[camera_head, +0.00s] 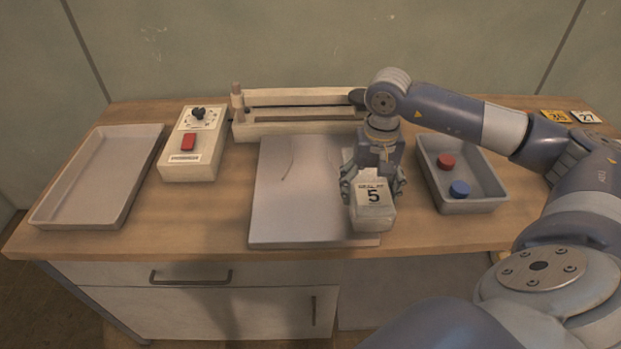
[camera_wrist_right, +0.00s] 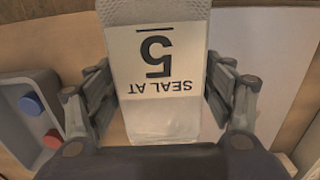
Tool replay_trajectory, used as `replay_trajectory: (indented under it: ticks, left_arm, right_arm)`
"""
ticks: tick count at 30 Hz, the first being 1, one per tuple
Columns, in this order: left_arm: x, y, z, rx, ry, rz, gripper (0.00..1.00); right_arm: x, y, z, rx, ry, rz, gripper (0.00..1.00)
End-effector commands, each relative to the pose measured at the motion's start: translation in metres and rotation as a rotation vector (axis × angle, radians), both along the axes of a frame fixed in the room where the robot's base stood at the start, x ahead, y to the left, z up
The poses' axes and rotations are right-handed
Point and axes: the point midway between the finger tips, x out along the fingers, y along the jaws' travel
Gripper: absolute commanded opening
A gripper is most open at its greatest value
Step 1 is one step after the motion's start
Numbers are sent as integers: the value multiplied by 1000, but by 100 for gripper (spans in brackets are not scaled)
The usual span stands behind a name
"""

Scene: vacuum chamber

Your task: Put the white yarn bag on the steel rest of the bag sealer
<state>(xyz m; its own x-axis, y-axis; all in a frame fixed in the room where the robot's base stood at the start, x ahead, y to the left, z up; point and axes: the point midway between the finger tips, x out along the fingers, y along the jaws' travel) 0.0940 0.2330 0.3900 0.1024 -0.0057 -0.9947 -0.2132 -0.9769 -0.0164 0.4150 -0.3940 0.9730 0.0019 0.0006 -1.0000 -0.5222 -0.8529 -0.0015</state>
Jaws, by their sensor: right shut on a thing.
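The white yarn bag (camera_head: 373,213) carries a label with a "5" and is held in my right gripper (camera_head: 372,187), over the right front part of the steel rest. The bag (camera_wrist_right: 157,70) fills the middle of the right wrist view, where its label reads "SEAL AT 5" upside down. The fingers of my right gripper (camera_wrist_right: 160,100) close on its two sides. The steel rest (camera_head: 290,205) is a flat pale plate in front of the bag sealer (camera_head: 300,113). I cannot tell whether the bag touches the plate. My left gripper is not in view.
A control box (camera_head: 193,145) with a dial and red switch stands left of the sealer. An empty tray (camera_head: 75,205) lies at far left. A grey bin (camera_head: 490,205) with a red and a blue cap is right of the gripper. Yellow and white tags (camera_head: 568,117) lie at back right.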

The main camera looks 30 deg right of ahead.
Motion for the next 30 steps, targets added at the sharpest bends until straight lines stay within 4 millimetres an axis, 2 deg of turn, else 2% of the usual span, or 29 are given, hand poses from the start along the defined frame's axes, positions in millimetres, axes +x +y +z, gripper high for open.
replay_trajectory:
  ticks: [4,8,11,18,24,30]
  left_arm:
    - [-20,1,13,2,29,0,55]
    - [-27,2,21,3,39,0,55]
    - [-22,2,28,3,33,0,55]
    - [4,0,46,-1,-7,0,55]
    - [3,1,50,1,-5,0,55]
    - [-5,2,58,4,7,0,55]
  right_arm:
    - [24,16,2,5,-5,3,41]
    - [44,28,0,6,-2,2,41]
    - [61,38,-1,5,-3,1,41]
    - [98,61,-6,4,-3,0,41]
    - [112,69,-10,0,-2,0,41]
    - [113,69,-22,0,2,0,41]
